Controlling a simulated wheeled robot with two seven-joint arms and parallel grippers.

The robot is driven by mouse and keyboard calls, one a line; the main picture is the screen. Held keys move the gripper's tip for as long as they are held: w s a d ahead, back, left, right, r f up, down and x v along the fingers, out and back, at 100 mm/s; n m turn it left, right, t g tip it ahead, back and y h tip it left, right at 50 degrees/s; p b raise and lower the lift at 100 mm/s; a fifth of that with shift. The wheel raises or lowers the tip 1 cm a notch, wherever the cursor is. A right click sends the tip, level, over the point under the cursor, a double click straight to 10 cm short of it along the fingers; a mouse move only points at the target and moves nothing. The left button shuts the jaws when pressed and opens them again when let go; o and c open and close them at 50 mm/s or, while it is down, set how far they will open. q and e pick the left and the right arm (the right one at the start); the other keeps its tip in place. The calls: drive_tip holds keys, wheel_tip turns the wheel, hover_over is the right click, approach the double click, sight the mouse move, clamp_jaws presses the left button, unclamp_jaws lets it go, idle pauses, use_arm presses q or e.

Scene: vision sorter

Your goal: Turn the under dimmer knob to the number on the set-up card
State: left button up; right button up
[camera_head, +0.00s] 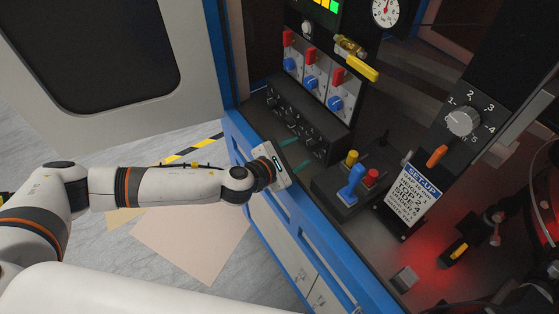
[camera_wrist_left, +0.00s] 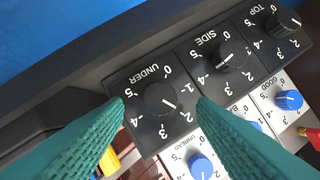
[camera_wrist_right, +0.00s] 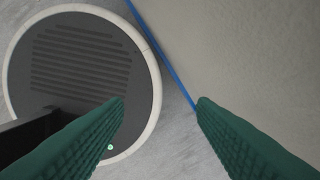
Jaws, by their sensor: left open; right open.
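The under dimmer knob (camera_wrist_left: 158,97) is black and round on a square black plate with white numbers 0 to 5. Its white pointer line aims between 1 and 2, nearer 2. My left gripper (camera_wrist_left: 161,101) is open, its two teal fingers on either side of the knob in the left wrist view; whether they touch it is unclear. In the head view the left gripper (camera_head: 296,154) is at the black dimmer panel (camera_head: 330,118). The set-up card (camera_head: 411,197) stands to the right; its small UNDER number is hard to read. My right gripper (camera_wrist_right: 161,102) is open and empty.
The side knob (camera_wrist_left: 221,56) and top knob (camera_wrist_left: 280,25) sit beside the under knob. Blue knobs (camera_wrist_left: 289,99) line the neighbouring panel. A joystick box (camera_head: 353,182) and a large numbered dial (camera_head: 463,122) are to the right in the head view.

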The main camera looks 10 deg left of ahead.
use_arm(q)
drive_tip(key=v, duration=0.8)
drive_tip(key=shift+s+b, duration=0.15)
drive_tip(key=shift+b, duration=0.25)
drive_tip(key=shift+r, duration=0.1)
